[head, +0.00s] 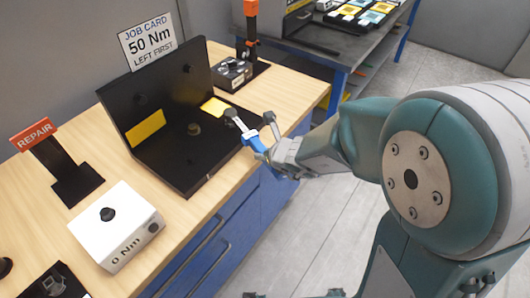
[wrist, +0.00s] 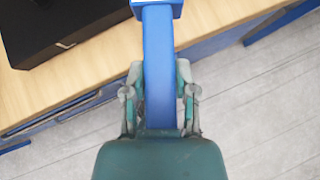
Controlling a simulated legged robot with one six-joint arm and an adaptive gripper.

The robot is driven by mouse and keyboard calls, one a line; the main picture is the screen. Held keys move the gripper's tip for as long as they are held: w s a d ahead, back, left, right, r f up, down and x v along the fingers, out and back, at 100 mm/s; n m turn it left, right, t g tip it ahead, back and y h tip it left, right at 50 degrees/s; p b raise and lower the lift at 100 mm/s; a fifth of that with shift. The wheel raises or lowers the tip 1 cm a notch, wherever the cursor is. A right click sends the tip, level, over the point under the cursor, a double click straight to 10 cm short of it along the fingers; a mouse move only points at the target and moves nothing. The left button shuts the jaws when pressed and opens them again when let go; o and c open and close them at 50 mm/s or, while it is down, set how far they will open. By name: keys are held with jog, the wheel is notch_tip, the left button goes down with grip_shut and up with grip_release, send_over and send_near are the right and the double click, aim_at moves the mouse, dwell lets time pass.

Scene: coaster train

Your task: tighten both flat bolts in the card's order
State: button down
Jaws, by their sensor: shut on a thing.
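My gripper (head: 268,147) is shut on a blue tool (head: 286,174). In the wrist view the tool's blue handle (wrist: 158,75) runs between both fingers. Its grey end (head: 231,113) points left, over the right side of the black fixture's flat base (head: 172,158); I cannot tell whether it touches. One flat bolt (head: 194,129) stands clear on the base. A second flat bolt is not clearly visible and may be hidden behind the tool end. The job card (head: 148,42) reads 50 Nm, left first.
The fixture's upright plate (head: 160,85) carries dark bolts and a yellow label (head: 146,128). A white box (head: 117,226) reading 0 Nm, with a black knob, stands front left. A REPAIR sign (head: 34,134) stands behind it. The wooden bench (head: 60,205) is clear between them.

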jog(key=shift+s+a+m+t+h, duration=0.15)
jog(key=shift+s+a+m+h, duration=0.1)
jog(key=shift+a, duration=0.2)
jog(key=shift+s+a+m+t+h, duration=0.15)
jog(key=shift+a+m, duration=0.1)
jog(key=shift+a, duration=0.15)
dwell(0.5)
jog(key=shift+w+d+r, duration=0.1)
jog(key=shift+w+d, duration=0.05)
jog(key=shift+w+d+n+y, duration=0.15)
jog(key=shift+d+n+y, duration=0.15)
jog(key=shift+r, duration=0.15)
jog(key=shift+r, duration=2.1)
